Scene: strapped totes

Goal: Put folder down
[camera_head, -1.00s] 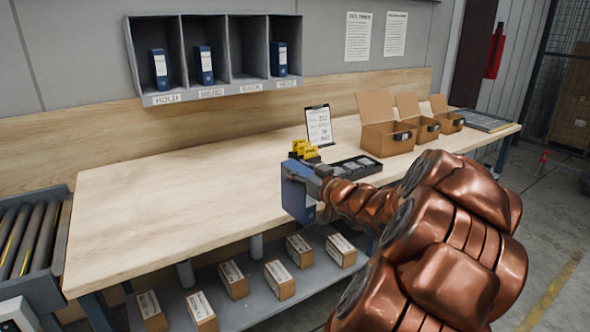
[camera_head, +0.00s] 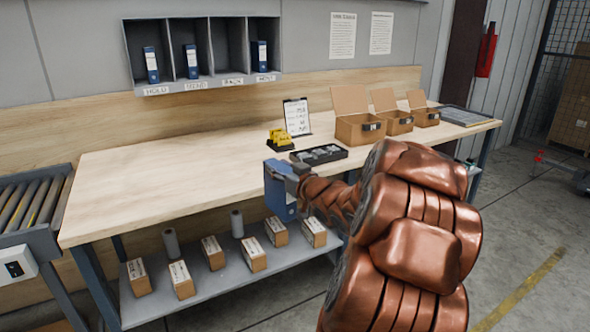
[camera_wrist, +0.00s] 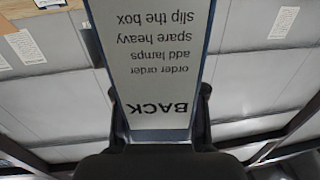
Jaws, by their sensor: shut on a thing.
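A blue folder (camera_head: 279,190) is in my gripper (camera_head: 298,172), at the front edge of the wooden workbench (camera_head: 180,185) in the head view. My gripper is shut on the folder. In the wrist view the folder's label (camera_wrist: 158,95) fills the middle, printed "BACK" and other lines, upside down, between my two dark fingers (camera_wrist: 158,115). In the head view the folder is upright and in front of the bench edge; whether it touches the bench I cannot tell. My copper arm hides part of the bench's right end.
A grey wall shelf (camera_head: 205,85) with labelled compartments holds several blue folders, one compartment empty. On the bench are a black tray (camera_head: 319,155), yellow cards (camera_head: 280,137), a clipboard (camera_head: 297,117) and open cartons (camera_head: 358,128). The left bench top is clear. Boxes sit on the lower shelf (camera_head: 225,281).

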